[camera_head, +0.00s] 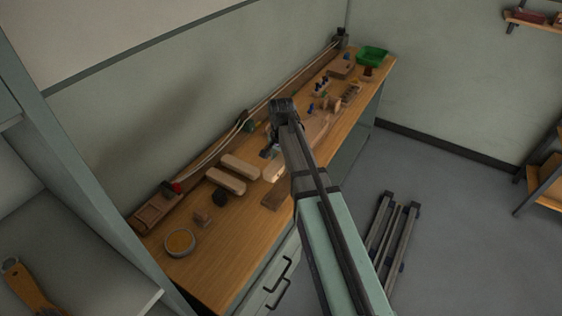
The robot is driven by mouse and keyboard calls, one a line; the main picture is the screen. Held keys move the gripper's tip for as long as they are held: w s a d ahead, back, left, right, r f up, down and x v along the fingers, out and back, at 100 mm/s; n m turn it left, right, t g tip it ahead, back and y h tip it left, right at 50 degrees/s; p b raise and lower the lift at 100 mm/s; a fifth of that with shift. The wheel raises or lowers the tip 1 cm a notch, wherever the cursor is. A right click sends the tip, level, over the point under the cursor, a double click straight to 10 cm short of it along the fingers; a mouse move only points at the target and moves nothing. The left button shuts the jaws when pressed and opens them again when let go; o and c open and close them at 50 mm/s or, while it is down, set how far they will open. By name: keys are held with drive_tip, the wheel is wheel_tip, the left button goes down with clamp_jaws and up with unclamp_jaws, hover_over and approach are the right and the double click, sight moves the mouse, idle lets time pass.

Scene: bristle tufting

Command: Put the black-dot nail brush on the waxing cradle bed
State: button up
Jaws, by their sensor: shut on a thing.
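My gripper (269,150) is low over the middle of the wooden workbench, partly hidden behind my own arm. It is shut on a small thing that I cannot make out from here. A pale wooden piece (274,171) shows just under the gripper; I cannot tell whether it touches it. No black dot is readable on any piece, so I cannot single out the black-dot nail brush. I cannot tell for sure which item is the waxing cradle bed; two pale rounded wooden blocks (241,166) (225,181) lie left of the gripper.
The workbench (222,262) runs along the wall. Small pegs (321,87) and a green bin (372,56) are at the far end. The near front of the bench is clear.

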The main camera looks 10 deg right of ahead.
drive_tip(key=b, duration=0.3)
approach(281, 190)
drive_tip(key=shift+f+b, duration=1.1)
drive_tip(key=shift+f, duration=1.45)
drive_tip(key=shift+f, duration=0.5)
drive_tip(key=o, duration=1.4)
drive_tip(key=shift+r, duration=0.1)
